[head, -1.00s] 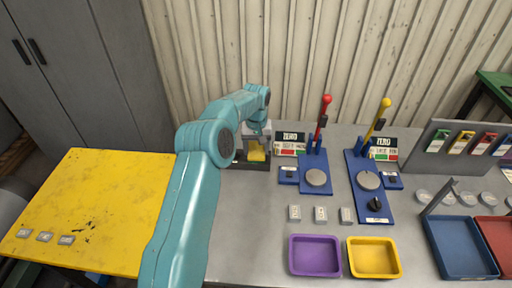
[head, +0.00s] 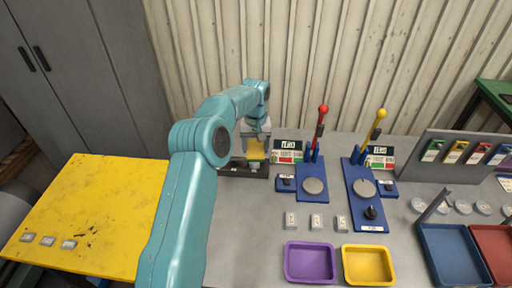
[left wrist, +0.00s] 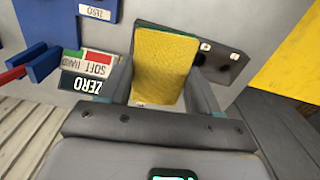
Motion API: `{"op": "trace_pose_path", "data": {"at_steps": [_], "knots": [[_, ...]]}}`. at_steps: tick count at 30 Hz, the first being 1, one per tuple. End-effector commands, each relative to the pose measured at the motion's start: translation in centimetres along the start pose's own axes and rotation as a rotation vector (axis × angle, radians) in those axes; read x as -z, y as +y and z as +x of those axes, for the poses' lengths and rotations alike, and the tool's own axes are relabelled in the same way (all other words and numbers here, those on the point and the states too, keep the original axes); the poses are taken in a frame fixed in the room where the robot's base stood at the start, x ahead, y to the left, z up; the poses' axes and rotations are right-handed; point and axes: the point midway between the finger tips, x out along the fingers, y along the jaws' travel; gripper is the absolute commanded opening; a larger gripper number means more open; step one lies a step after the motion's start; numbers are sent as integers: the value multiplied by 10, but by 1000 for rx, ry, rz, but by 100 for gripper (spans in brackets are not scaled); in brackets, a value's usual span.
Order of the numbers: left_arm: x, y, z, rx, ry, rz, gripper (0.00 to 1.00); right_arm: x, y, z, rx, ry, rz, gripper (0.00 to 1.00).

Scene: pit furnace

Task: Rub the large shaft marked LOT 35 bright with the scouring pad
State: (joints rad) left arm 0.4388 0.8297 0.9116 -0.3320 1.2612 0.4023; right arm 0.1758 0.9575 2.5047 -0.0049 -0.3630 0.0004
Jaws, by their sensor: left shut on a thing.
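My left gripper (head: 256,153) is shut on the scouring pad (head: 255,147), a yellow sponge block with a green layer. In the left wrist view the pad (left wrist: 163,62) stands between the two dark fingers, its yellow face showing. The pad is just above or in front of a dark holder (head: 232,170) on the bench; I cannot tell whether they touch. The holder (left wrist: 222,63) shows beside the pad in the wrist view. I cannot make out a shaft marked LOT 35; the small marks are too tiny to read. My right gripper is out of view.
Two blue lever testers (head: 312,187) (head: 366,200) stand right of the pad. Similar pieces (head: 47,240) lie on the yellow table (head: 100,205). A blue bin (head: 424,255) stands right.

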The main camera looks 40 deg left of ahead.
Motion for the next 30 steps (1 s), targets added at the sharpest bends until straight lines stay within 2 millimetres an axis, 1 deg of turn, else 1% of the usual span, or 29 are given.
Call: {"op": "trace_pose_path", "data": {"at_steps": [1, 9, 30], "knots": [[-1, 0, -6, 0, 1, 1, 38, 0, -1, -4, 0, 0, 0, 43], [-5, -1, -22, 0, 0, 3, 38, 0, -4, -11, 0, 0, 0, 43], [-8, -3, -22, 0, 0, 20, 38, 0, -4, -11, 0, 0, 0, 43]]}}
